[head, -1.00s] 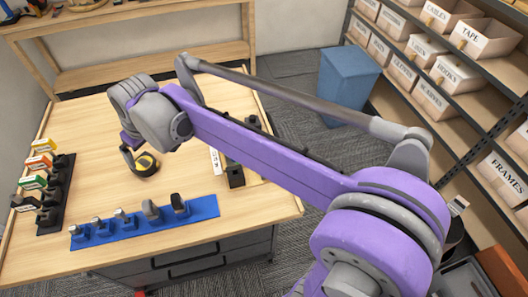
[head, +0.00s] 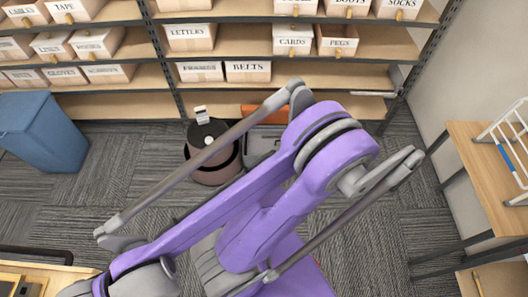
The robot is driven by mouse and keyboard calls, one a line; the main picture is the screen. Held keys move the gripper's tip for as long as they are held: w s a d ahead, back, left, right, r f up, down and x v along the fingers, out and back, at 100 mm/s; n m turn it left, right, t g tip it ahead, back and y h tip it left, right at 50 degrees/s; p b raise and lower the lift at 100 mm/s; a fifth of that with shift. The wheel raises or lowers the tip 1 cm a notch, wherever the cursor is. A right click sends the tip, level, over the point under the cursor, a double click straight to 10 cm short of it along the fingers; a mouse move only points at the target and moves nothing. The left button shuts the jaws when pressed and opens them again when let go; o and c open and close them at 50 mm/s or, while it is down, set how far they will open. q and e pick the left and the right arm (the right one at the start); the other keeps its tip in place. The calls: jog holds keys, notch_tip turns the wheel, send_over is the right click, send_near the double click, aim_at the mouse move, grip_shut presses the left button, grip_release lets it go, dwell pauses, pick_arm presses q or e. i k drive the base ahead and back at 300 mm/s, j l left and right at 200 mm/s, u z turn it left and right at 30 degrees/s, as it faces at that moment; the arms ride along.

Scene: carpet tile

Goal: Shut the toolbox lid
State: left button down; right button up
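A grey box with an orange panel (head: 266,114) along its back stands low in front of the shelves, and looks like the toolbox. Its grey body (head: 262,143) shows only in part, because my purple arm covers its right and near side. The orange panel seems to be a raised lid, but I cannot tell its exact angle. My arm crosses the middle of the head view from lower left to upper right, nearer to me than the box. Neither gripper is in view.
A blue bin (head: 42,135) is at left, a workbench corner (head: 40,272) at lower left, and a wooden table (head: 490,170) with a white rack at right. Grey carpet lies open between.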

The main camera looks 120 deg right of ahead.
aim_at(282, 117)
jog(key=z, duration=3.5)
jog(key=i+j+z, duration=0.15)
jog(key=z, duration=0.35)
jog(key=i+j+z, duration=0.2)
jog(key=z, duration=0.3)
jog(key=i+z, duration=0.45)
jog(key=i, duration=1.7)
